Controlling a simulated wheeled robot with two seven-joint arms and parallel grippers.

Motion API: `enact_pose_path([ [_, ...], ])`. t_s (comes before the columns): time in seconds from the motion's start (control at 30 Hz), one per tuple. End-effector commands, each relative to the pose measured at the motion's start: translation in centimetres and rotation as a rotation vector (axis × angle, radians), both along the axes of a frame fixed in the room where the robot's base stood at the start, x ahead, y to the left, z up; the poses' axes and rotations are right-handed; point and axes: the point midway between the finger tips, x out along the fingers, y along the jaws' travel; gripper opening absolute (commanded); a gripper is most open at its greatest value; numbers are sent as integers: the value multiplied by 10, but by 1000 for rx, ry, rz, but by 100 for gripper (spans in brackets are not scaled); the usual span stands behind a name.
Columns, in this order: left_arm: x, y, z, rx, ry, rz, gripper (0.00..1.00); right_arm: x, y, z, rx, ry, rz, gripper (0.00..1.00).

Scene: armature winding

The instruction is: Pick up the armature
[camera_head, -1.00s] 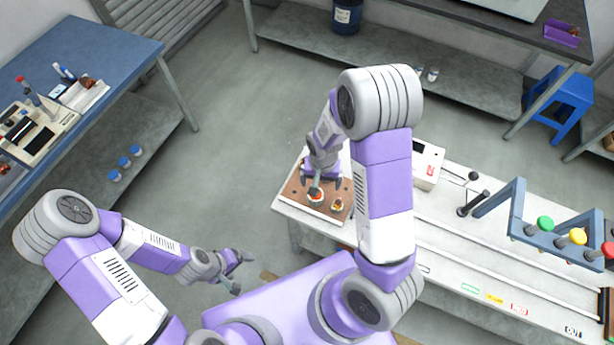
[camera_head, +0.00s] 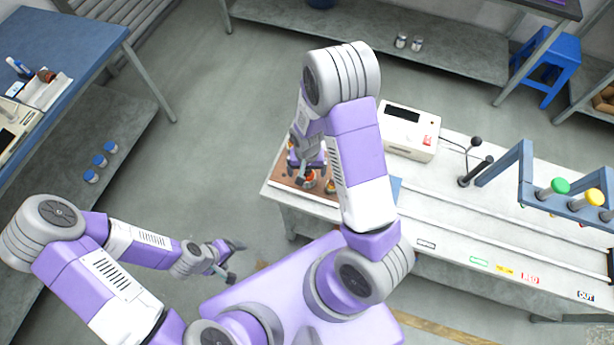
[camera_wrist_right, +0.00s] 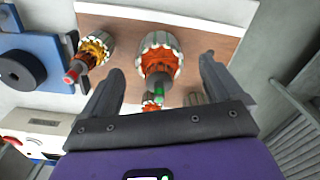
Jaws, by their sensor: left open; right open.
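Several armatures stand on a brown board (camera_head: 283,178) at the near left end of the white workbench. In the right wrist view, one armature (camera_wrist_right: 160,60) with an orange winding and a green shaft tip lies between my right gripper's fingers (camera_wrist_right: 162,68), apart from both. Another armature (camera_wrist_right: 92,52) with a yellow-orange winding and a red tip is to the left. A third (camera_wrist_right: 152,103) is mostly hidden behind the gripper. My right gripper (camera_head: 306,168) is open above the board, pointing down. My left gripper (camera_head: 232,262) is open and empty, away from the bench.
A white instrument box (camera_head: 408,130) sits on the bench beside the board. A black lever (camera_head: 475,170) and a blue rack (camera_head: 560,195) with coloured knobs stand further right. A blue table (camera_head: 70,50) is at the left. The floor between is clear.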

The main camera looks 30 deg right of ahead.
Motion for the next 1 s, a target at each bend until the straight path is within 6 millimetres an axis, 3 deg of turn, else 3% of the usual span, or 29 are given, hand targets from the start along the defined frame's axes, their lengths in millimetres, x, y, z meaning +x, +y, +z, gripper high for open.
enact_pose_path([
  [0.2, 0, 0, -1, 0, 0, 0, 82, 0, -1, -28, -1, 2, 1, 94],
  [0.5, 0, 0, -1, 0, 0, 0, 82, 1, -1, -31, 0, -1, 1, 92],
  [1.0, 0, 0, -1, 0, 0, 0, 82, 0, -1, -31, -1, -1, 1, 15],
])
